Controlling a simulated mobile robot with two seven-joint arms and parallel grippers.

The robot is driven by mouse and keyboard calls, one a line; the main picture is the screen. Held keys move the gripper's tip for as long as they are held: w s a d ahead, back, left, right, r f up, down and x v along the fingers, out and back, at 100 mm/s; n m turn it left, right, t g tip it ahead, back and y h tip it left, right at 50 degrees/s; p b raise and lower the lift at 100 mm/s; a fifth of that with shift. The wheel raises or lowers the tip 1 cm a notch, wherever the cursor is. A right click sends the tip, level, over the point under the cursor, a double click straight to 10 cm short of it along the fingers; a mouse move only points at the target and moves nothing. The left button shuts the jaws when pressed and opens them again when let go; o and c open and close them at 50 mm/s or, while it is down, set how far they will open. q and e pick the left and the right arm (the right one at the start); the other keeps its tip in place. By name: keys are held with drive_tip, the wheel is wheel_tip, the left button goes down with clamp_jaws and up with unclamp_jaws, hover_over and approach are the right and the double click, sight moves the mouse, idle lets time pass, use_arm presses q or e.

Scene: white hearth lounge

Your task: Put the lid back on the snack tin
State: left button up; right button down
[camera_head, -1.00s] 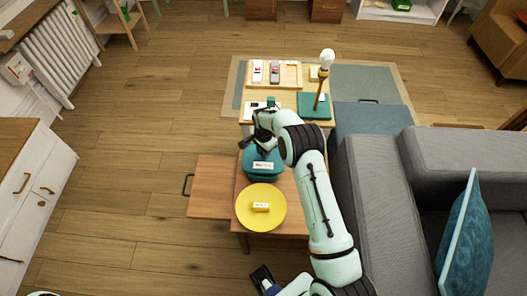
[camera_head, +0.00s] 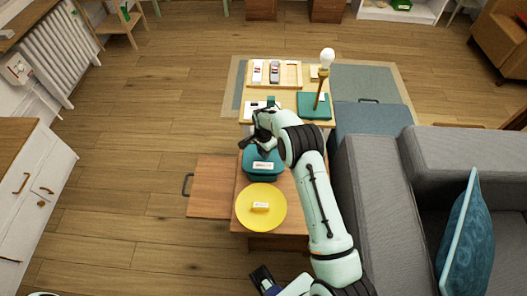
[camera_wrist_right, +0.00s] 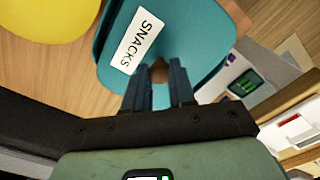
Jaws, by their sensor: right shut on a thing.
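The teal snack tin (camera_head: 263,172) stands on the wooden table in the head view, with a white label on it. In the right wrist view, a teal lid (camera_wrist_right: 200,35) bears a white SNACKS label and a brown knob. My right gripper (camera_wrist_right: 160,72) is shut on the knob, which shows between its fingers; it also shows in the head view (camera_head: 255,142), over the tin's far part. The lid is at the tin's top; I cannot tell whether it is seated or slightly above.
A yellow round lid (camera_head: 261,217) with a label lies nearer on the table. A drawer (camera_head: 212,187) sticks out at the left. Behind stand a lamp (camera_head: 321,80), a teal box (camera_head: 312,105) and a wooden tray (camera_head: 290,75). The grey sofa (camera_head: 375,190) bounds the right.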

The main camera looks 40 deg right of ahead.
use_arm(q)
drive_tip(key=shift+f, duration=0.1)
idle(0.3)
use_arm(e)
drive_tip(key=shift+c, duration=1.9)
unclamp_jaws()
drive_tip(key=shift+r+p, duration=1.4)
drive_tip(key=shift+r, duration=1.25)
drive_tip(key=shift+r+p, duration=0.45)
drive_tip(key=shift+r, duration=0.4)
use_arm(q)
drive_tip(key=r, duration=0.1)
drive_tip(key=w+r, duration=0.1)
drive_tip(key=r, duration=0.2)
drive_tip(key=shift+w, duration=0.25)
use_arm(e)
drive_tip(key=shift+c, duration=0.3)
clamp_jaws()
